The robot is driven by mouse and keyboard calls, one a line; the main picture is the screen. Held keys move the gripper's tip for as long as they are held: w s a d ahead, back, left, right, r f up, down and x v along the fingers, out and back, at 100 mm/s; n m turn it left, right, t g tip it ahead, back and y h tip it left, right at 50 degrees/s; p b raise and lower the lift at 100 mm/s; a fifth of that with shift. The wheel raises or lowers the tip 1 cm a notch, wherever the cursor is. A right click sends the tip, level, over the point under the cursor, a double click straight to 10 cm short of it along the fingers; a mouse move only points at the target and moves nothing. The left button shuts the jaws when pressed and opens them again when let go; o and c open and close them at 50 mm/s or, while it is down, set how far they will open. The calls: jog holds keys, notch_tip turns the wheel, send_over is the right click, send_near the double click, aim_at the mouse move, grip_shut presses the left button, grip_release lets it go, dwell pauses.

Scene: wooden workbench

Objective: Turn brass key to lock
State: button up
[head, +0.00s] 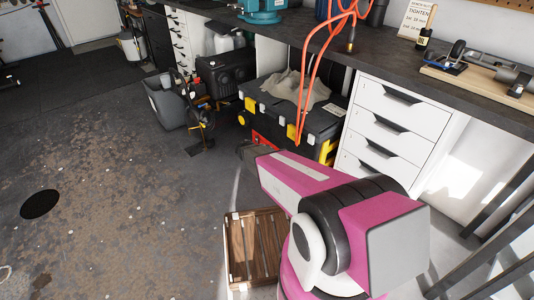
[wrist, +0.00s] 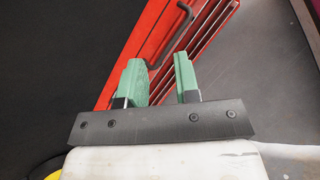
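I see no brass key and no lock in either view. My gripper (wrist: 158,78) shows in the wrist view with two green fingers apart and nothing between them. Beyond the fingertips is a red metal box (wrist: 150,40) with a dark bent handle (wrist: 180,32) and dark slots along its right side. I cannot tell whether the fingers touch it. In the head view my pink and white arm reaches down toward the floor by the dark toolbox (head: 318,124). The end of the arm is small there, so the fingers cannot be made out.
A workbench (head: 300,38) runs along the back with white drawers (head: 395,125) under it. A grey bin (head: 168,106) and black case (head: 225,77) stand left of the toolbox. A wooden crate (head: 240,250) lies beside my arm. Orange cables (head: 303,95) hang down.

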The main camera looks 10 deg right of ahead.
jog(key=w+a+f+n+t+h, duration=0.4)
jog(key=w+a+f+n+t, duration=0.45)
jog(key=w+f+n, duration=0.2)
jog(key=shift+g, duration=0.45)
jog(key=x, duration=1)
jog(key=shift+w+r, duration=0.25)
jog(key=shift+r, duration=0.1)
grip_shut()
